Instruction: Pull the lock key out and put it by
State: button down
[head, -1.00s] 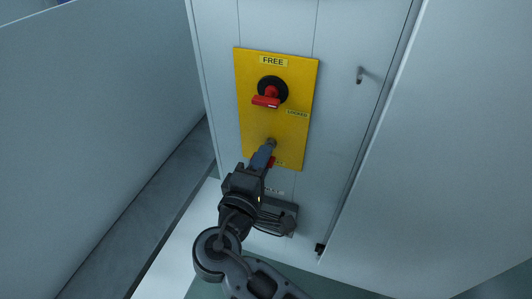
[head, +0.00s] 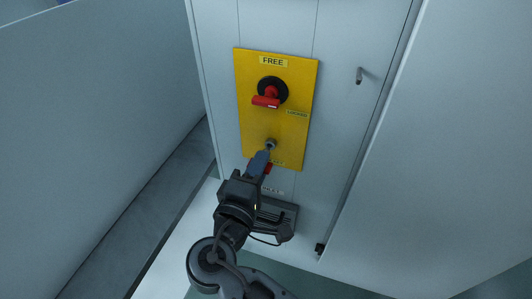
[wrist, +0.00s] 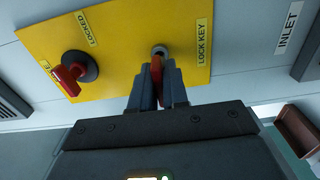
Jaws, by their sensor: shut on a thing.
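The yellow panel (head: 292,70) carries a round metal lock (head: 271,143) near its lower end; the lock also shows in the wrist view (wrist: 160,51), beside the "LOCK KEY" label. My gripper (head: 262,157) is just below the lock. In the wrist view its fingers (wrist: 157,92) are shut on the red lock key (wrist: 157,69), which sits between them close under the lock. Part of the red key also shows beside the fingers in the head view (head: 267,168). I cannot tell whether its tip is still inside the lock.
A red rotary handle (head: 267,101) on a black disc sits higher on the panel, below "FREE". A small hook (head: 360,76) is on the cabinet at right. A reddish-brown tray (wrist: 300,130) is at the wrist view's right edge. Grey walls stand on both sides.

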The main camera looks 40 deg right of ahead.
jog(key=shift+s+a, duration=0.2)
dwell(0.4)
jog(key=shift+v, duration=2.45)
